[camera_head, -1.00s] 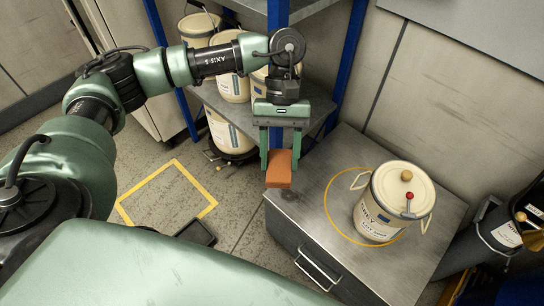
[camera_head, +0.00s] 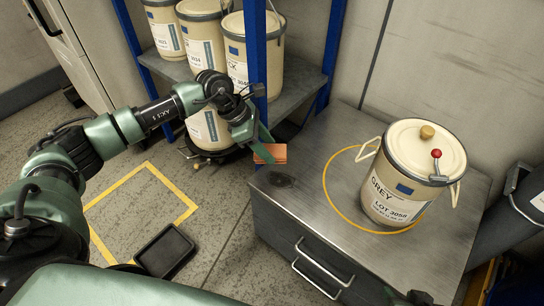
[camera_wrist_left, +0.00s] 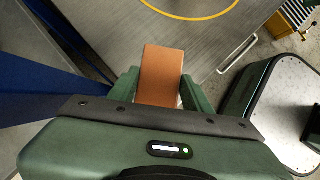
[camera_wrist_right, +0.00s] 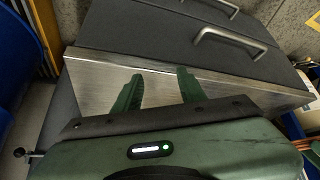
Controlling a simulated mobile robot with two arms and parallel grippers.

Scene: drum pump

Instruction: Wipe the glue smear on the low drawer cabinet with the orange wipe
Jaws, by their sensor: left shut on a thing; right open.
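The low drawer cabinet (camera_head: 320,150) has a bare metal top. A dark smear (camera_head: 282,180) lies near its left corner. My left gripper (camera_head: 264,143) is shut on the orange wipe (camera_head: 270,154), a small block-like pad that also shows in the left wrist view (camera_wrist_left: 162,70). In the head view the wipe appears just behind the smear, at the cabinet's left edge; I cannot tell whether it touches the top. The smear is not visible in the left wrist view. My right gripper (camera_wrist_right: 160,82) is open and empty near the cabinet in the right wrist view.
A cream drum (camera_head: 405,185) stands on the cabinet, inside a yellow ring (camera_head: 328,198). A blue-framed shelf (camera_head: 292,92) with several drums stands behind my left gripper. A black tray (camera_head: 165,251) lies on the floor near a yellow square marking (camera_head: 187,212).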

